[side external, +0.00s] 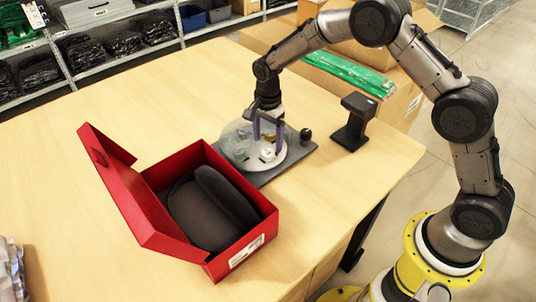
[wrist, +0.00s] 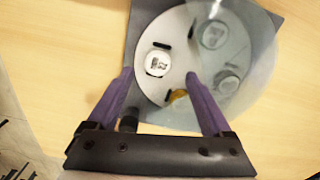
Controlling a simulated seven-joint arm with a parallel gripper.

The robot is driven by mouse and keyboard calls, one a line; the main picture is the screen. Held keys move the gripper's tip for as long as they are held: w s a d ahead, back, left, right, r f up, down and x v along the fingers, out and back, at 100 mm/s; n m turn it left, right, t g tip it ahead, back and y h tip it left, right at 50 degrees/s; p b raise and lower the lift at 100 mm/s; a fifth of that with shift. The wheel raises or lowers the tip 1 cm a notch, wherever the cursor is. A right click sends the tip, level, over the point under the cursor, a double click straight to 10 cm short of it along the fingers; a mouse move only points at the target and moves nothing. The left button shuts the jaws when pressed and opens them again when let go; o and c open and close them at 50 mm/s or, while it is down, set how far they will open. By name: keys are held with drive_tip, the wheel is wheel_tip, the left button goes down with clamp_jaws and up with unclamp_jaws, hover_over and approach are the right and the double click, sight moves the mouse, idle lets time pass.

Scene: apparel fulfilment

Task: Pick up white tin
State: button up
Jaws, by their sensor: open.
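The white tin (wrist: 157,63) is a small round lidded piece with a dark mark on top. It lies on a white round tray (wrist: 150,32) in the wrist view, between dark slots. My gripper (wrist: 159,77) is open, its purple fingers spread with the tin between and just beyond their tips in the picture; no contact shows. In the side view my gripper (side external: 267,140) points down over the uncovered part of the tray (side external: 262,164). I cannot make out the tin there.
A clear cover (wrist: 255,75) spans part of the tray, with grey round items (wrist: 213,36) under it. A yellow item (wrist: 179,97) lies near the right finger. An open red box (side external: 243,241) stands left; a black stand (side external: 352,128) stands right.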

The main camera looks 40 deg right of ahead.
sight(268, 151)
wheel_tip(268, 151, down, 4)
drive_tip(key=shift+s, duration=0.15)
clamp_jaws()
idle(0.4)
drive_tip(key=shift+r, duration=0.1)
